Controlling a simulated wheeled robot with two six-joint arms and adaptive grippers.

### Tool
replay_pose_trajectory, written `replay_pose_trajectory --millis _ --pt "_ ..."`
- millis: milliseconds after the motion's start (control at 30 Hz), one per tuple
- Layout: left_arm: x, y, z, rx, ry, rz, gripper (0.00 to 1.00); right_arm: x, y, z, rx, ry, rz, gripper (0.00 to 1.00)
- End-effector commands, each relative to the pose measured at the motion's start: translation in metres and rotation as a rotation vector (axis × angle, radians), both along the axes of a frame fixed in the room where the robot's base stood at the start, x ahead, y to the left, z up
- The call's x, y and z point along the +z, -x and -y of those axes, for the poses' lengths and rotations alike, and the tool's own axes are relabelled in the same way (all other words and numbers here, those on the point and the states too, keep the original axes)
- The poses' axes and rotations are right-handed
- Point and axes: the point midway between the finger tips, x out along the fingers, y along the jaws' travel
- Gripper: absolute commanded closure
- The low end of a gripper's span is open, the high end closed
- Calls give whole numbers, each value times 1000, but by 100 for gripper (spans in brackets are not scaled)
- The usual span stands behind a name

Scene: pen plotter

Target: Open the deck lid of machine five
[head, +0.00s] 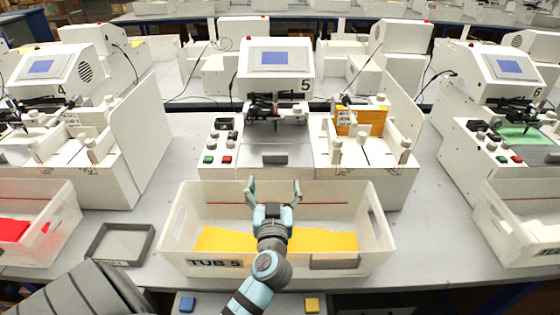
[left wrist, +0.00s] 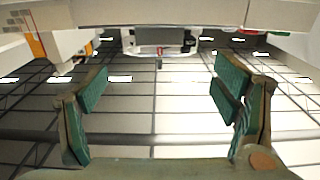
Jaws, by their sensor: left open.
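Machine five (head: 277,70) stands in the middle of the head view, with a blue screen and the number 5. Its deck lid (head: 255,150) looks like a grey panel lying flat at the front, below the dark pen carriage (head: 277,108). A small dark handle (head: 274,159) sits at the lid's front edge. My left gripper (head: 273,185) is open and empty, with fingers pointing toward the machine. It is over tub five, short of the handle and apart from it. In the left wrist view the two green fingers (left wrist: 160,98) are spread wide with nothing between them. My right gripper is not seen.
Tub five (head: 180,229), a white bin holding yellow sheets (head: 322,241), stands before the machine under my left arm. Buttons (head: 218,158) lie left of the lid; an orange block (head: 360,122) and white posts stand right. A grey tray (head: 119,244) lies at left.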

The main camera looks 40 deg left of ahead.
Motion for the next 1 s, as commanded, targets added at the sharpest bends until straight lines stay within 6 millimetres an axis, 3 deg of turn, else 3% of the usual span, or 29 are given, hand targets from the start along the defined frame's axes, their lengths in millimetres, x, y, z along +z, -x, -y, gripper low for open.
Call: replay_pose_trajectory --millis 167,400,600,967,1000 --pt "2 -15 -13 1 -4 1 18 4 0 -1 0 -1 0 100" --pt "3 -64 -50 1 -3 -1 18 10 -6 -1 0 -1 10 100" --pt "1 -88 -67 -1 -2 -1 18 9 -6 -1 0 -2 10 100" --pt "1 -95 -72 -1 0 -2 18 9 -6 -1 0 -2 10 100" --pt "1 -95 -72 -1 0 -1 23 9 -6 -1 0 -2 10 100"
